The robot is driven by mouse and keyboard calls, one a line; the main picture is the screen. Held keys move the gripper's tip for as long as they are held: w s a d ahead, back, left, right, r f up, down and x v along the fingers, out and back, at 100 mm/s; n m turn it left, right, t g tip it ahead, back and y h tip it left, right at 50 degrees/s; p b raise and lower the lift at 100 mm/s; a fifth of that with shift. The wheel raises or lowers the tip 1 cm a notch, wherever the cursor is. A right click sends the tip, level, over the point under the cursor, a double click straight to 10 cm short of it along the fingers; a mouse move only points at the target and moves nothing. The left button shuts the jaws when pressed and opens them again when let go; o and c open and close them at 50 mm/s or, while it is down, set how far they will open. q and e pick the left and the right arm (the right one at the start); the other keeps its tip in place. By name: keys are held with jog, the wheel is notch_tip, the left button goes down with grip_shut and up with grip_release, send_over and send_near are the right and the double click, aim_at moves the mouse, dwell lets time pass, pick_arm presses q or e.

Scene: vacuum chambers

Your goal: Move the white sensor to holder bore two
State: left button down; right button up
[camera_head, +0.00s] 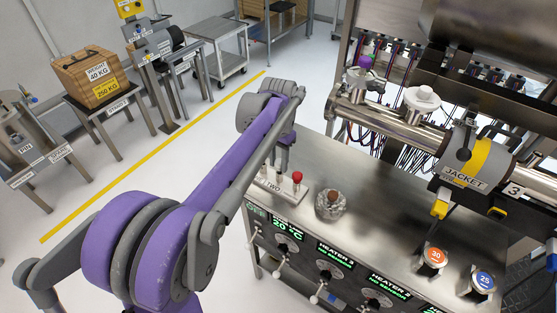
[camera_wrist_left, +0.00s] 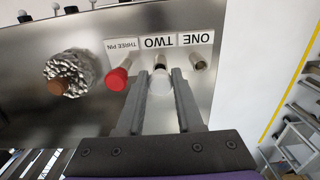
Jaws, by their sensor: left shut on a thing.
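Bore one (camera_wrist_left: 198,62) shows no coloured cap. A red-capped pin (camera_head: 297,177) stands at the THREE PIN place, close beside a finger. My right gripper is out of view.
A foil-wrapped piece with a brown top (camera_head: 331,205) stands on the bench right of the holder. Heater panels (camera_head: 335,255) line the bench front. The JACKET-labelled clamp (camera_head: 465,160) and orange 30 (camera_head: 432,260) and blue 25 (camera_head: 482,282) knobs are farther right.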

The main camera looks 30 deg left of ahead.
pick_arm(q)
jog(key=shift+f+b, duration=0.4)
jog(key=shift+f, duration=0.4)
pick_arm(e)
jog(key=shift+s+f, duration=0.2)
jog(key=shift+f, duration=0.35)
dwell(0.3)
pick_arm(q)
jog(key=shift+c, duration=2.4)
grip_release()
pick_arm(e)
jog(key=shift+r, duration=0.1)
pick_arm(q)
jog(key=shift+r+p, duration=1.8)
jog(key=shift+r, duration=1.7)
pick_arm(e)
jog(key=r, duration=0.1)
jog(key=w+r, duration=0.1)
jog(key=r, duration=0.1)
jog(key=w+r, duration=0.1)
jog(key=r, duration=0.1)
pick_arm(q)
jog(key=s+d+f+t, duration=0.3)
jog(key=s+d+f, duration=0.1)
jog(key=s, duration=0.5)
jog(key=s+d+f+n+t, duration=0.1)
jog(key=s+d+f, duration=0.3)
jog(key=s, duration=0.6)
jog(key=shift+d+t, duration=0.9)
jog(key=shift+d, duration=0.3)
